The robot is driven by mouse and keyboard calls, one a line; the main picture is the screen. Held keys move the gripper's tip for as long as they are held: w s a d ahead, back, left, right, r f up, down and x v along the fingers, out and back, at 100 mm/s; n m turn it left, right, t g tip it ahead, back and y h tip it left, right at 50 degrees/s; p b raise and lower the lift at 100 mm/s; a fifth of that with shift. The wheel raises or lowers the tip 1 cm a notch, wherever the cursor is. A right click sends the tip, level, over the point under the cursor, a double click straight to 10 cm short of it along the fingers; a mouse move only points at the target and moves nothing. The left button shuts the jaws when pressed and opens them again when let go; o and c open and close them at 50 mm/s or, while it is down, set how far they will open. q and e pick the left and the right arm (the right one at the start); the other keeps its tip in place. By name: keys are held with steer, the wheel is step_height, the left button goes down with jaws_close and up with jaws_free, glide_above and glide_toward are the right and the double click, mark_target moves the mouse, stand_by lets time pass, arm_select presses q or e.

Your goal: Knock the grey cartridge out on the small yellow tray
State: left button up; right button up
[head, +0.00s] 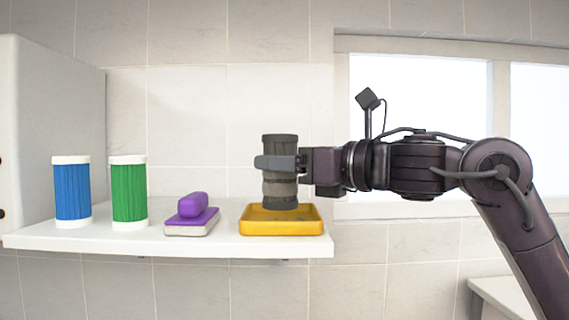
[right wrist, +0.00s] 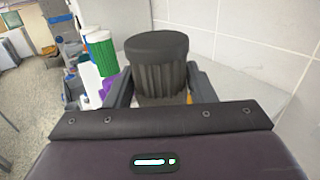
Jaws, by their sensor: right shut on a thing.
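The grey cartridge (head: 281,183) is a dark ribbed cylinder, upright over the small yellow tray (head: 280,228). My right gripper (head: 277,163) comes in from the right and is shut around the cartridge's middle. The cartridge's lower end is at the tray; I cannot tell whether it touches the tray floor. In the right wrist view the cartridge (right wrist: 158,62) stands between the two fingers. My left gripper is not in view.
A white shelf (head: 130,240) carries a blue canister (head: 73,192), a green canister (head: 129,192) and a purple-topped brush (head: 192,213) left of the tray. A pale cabinet (head: 50,130) stands at the left. A window is behind my right arm.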

steer(key=shift+f+b, duration=1.15)
steer(key=shift+f, duration=0.3)
steer(key=shift+r+p, duration=1.25)
steer(key=shift+r, duration=0.2)
steer(key=shift+r, duration=0.1)
steer(key=shift+f, duration=0.2)
steer(key=shift+f+b, duration=0.9)
steer(key=shift+f, duration=0.3)
steer(key=shift+r, duration=0.15)
